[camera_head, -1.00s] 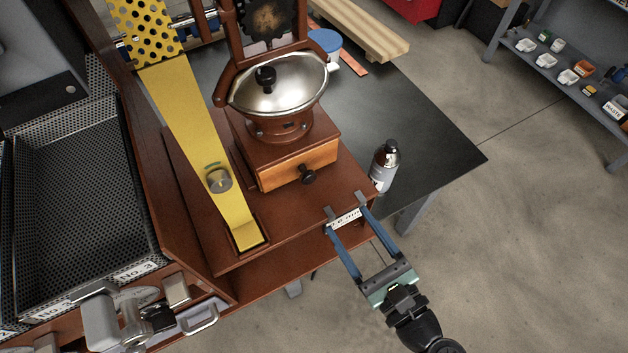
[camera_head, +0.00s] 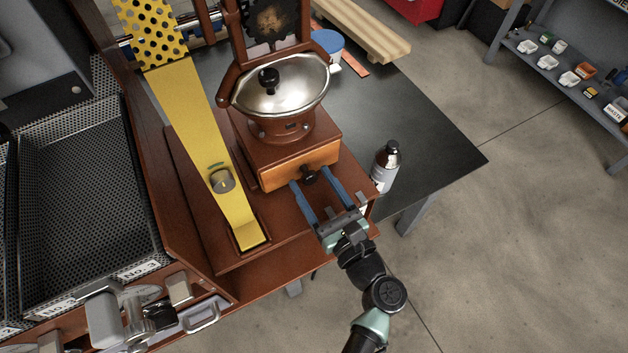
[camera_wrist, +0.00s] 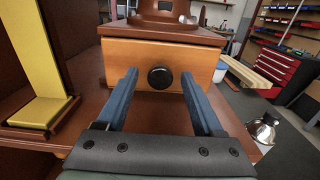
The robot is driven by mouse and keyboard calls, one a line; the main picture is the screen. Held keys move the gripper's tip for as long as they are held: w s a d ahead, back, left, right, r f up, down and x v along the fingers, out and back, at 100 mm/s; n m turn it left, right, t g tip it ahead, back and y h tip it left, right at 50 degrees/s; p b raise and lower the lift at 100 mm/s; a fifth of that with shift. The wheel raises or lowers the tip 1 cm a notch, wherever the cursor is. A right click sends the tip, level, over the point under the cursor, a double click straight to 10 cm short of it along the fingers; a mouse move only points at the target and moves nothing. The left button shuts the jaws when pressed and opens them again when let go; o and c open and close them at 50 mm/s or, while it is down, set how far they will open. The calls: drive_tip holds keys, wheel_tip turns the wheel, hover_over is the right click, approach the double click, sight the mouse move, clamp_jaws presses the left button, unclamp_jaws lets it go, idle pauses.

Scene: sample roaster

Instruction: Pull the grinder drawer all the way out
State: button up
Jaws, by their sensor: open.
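The grinder (camera_head: 280,125) is a brown wooden box with a silver domed lid, standing on a brown wooden shelf. Its orange-brown drawer (camera_head: 275,172) is shut flush in the front and shows face-on in the wrist view (camera_wrist: 120,52). The drawer's round dark knob (camera_head: 309,174) is at the middle of the front, also seen in the wrist view (camera_wrist: 160,77). My gripper (camera_head: 315,183) is open in front of the drawer. In the wrist view its blue fingers (camera_wrist: 159,80) point at the drawer, one on each side of the knob, with gaps between them and the knob.
A bottle with a black cap (camera_head: 386,167) stands close to the right of the grinder. A yellow chute (camera_head: 196,125) runs down on the left. The dark table top (camera_head: 425,150) is free to the right, and open floor lies in front.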

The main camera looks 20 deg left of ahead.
drive_tip(key=shift+w+a, duration=0.1)
drive_tip(key=shift+a, duration=0.05)
clamp_jaws()
idle(1.4)
